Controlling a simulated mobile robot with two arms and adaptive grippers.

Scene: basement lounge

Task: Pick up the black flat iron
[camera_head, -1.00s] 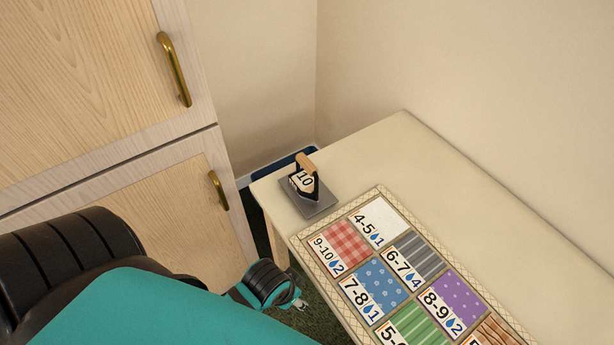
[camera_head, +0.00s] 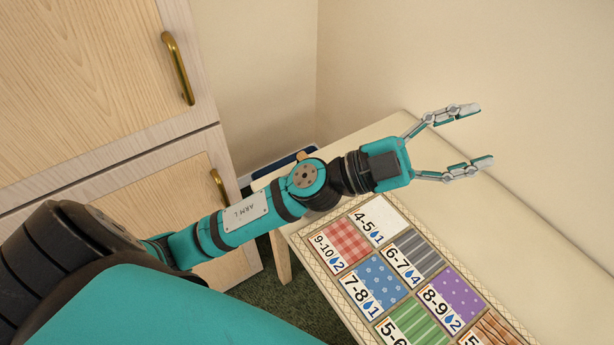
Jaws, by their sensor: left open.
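The black flat iron is almost wholly hidden behind my left arm in the head view; only a bit of its wooden handle (camera_head: 303,157) shows above the arm. My left gripper (camera_head: 480,135) is open and empty, its two fingers spread wide and pointing right. It is over the back part of the cream table (camera_head: 520,215), well to the right of the iron. My right gripper is not in view.
A patterned mat (camera_head: 375,275) with numbered fabric squares lies on the table. A wooden cabinet (camera_head: 90,100) with brass handles stands at the left. Walls close in behind the table.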

